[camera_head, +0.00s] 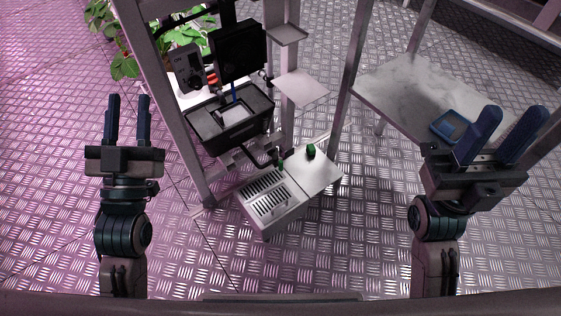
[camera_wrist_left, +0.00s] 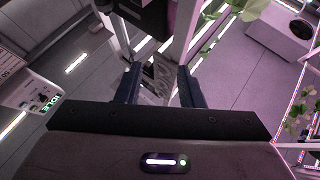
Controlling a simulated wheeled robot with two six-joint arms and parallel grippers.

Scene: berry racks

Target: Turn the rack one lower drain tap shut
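A metal rack frame (camera_head: 165,105) stands at the centre-left in the head view. Low on it, above a slotted drain grate (camera_head: 268,198), a black pipe ends near a small upright green piece (camera_head: 281,166). A green knob-like piece (camera_head: 310,151) stands on the plate beside the grate. I cannot tell which of these is the lower drain tap, nor whether it is open or shut. My left gripper (camera_head: 128,98) is open and empty, left of the rack and apart from it; its fingers also show in the left wrist view (camera_wrist_left: 158,72). My right gripper (camera_head: 505,112) is open and empty at the right.
A black bin (camera_head: 240,132) sits in the rack below a dark monitor (camera_head: 238,50). Leafy plants (camera_head: 125,66) are behind at the left. A pale shelf (camera_head: 395,85) holds a blue tray (camera_head: 449,126) near my right gripper.

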